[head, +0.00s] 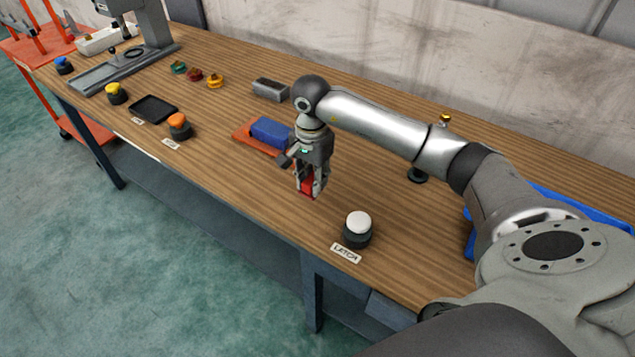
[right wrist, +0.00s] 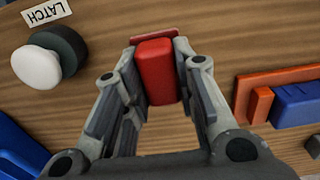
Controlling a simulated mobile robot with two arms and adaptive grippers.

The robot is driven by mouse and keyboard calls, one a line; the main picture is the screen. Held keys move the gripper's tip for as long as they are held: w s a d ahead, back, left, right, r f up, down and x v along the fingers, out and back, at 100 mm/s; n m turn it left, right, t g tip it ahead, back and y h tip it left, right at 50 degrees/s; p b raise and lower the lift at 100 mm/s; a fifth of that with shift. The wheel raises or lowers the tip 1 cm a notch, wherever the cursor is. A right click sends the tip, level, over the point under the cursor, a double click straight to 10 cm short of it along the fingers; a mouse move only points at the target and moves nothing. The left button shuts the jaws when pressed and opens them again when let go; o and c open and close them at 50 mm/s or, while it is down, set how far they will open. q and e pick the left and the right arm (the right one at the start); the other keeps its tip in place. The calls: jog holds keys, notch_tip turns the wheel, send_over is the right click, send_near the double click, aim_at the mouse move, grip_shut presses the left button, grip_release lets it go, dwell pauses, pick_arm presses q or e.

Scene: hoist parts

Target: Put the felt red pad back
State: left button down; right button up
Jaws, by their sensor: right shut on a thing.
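The red pad (head: 306,184) is between the fingers of my right gripper (head: 310,180), which points down over the bench. In the right wrist view, the red pad (right wrist: 156,72) is a rounded block with a wider flat red edge at its far end. The fingers of my right gripper (right wrist: 158,62) press on its two sides. I cannot tell whether the pad touches the bench. An orange-red tray (head: 246,138) with a blue block (head: 271,131) lies just left of the gripper. My left gripper is out of view.
A white button (head: 358,222) on a dark base stands front right of the gripper, by a LATCH label (head: 345,253). A grey block (head: 270,88) lies behind. A blue bin (head: 560,202) is partly hidden by my arm. The bench (head: 215,175) is clear towards the orange button (head: 179,121).

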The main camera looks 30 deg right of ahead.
jog(key=d+f, duration=0.1)
jog(key=w+d+f, duration=0.1)
jog(key=shift+f, duration=0.35)
notch_tip(320, 180, down, 3)
jog(key=shift+f+p, duration=0.1)
jog(key=shift+p, duration=0.5)
jog(key=shift+w, duration=0.1)
jog(key=shift+f, duration=0.2)
jog(key=o, duration=0.9)
